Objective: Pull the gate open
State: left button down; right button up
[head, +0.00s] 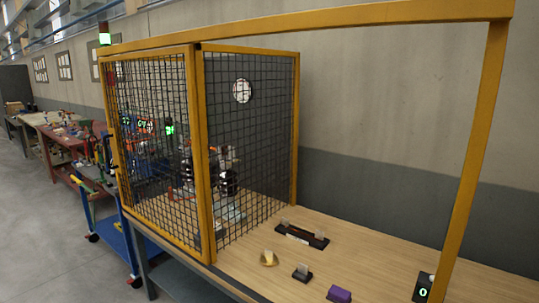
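A yellow frame (330,22) stands on a wooden-topped bench. A yellow-edged black mesh panel (152,95) fills its left part along the bench's front edge. A second mesh panel (265,120) meets it at an upright and runs back toward the wall. I cannot tell for certain which panel is the gate, and no handle or latch is clear. The right part of the frame, up to the yellow post (475,150), is open, with no mesh across it. Neither of my grippers shows in the head view.
A blue cart (115,240) stands at left.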

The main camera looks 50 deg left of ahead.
aim_at(204, 258)
jog(key=u, duration=2.55)
jog(key=i+j+z, duration=0.1)
jog(key=i, duration=0.25)
jog(key=i+j+z, duration=0.1)
jog(key=i+j, duration=0.2)
jog(key=i, duration=0.05)
